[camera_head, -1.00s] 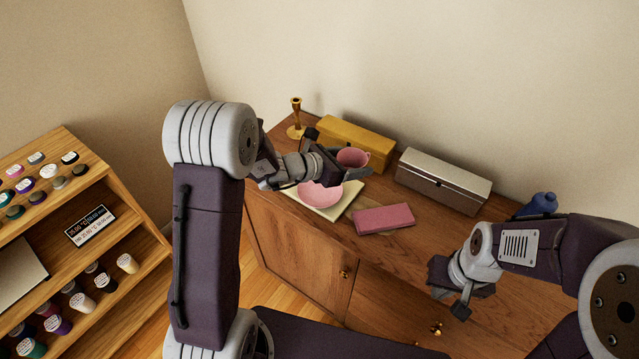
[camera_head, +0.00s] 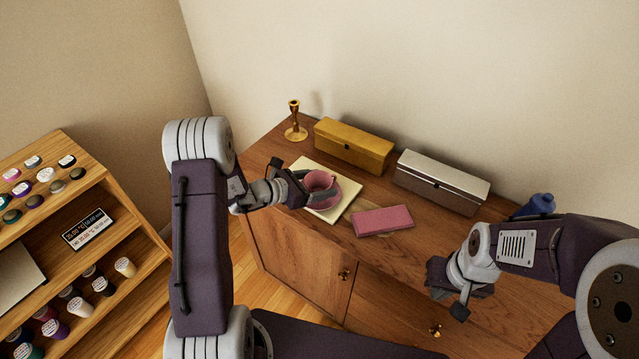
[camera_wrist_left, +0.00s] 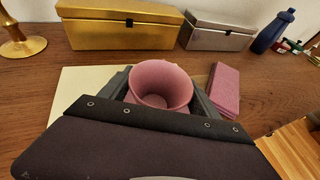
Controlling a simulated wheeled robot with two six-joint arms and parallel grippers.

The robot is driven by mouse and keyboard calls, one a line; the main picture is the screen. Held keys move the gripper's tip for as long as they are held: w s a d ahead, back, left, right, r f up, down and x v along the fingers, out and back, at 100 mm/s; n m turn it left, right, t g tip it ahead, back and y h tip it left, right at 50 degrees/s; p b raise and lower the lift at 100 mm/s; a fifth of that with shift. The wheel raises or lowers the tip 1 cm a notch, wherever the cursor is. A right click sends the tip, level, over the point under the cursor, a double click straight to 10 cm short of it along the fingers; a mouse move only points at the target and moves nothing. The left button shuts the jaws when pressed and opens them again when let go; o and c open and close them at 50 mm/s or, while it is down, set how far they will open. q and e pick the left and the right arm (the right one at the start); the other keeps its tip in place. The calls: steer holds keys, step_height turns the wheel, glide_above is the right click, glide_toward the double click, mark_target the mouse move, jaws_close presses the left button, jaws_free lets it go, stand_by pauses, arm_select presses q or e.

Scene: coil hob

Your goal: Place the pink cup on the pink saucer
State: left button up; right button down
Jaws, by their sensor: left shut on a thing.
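The pink cup (camera_head: 321,184) is between the fingers of my left gripper (camera_head: 305,188), which is shut on it. In the left wrist view the cup (camera_wrist_left: 160,84) is upright, its open mouth facing the camera. The cup is over the cream mat (camera_head: 343,204) and the pink saucer (camera_head: 336,203), which it mostly hides. I cannot tell whether cup and saucer touch. My right gripper (camera_head: 454,297) hangs in front of the cabinet, away from the cup; its jaw opening is not clear.
A pink block (camera_head: 382,220) lies just right of the mat. A gold box (camera_head: 352,146), a silver box (camera_head: 441,182) and a brass candlestick (camera_head: 295,122) stand along the back. A blue bottle (camera_head: 538,206) is at the right. A shelf of spools (camera_head: 70,240) stands left.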

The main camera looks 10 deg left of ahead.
arm_select(q)
steer(key=shift+f, duration=0.1)
steer(key=o, duration=1.5)
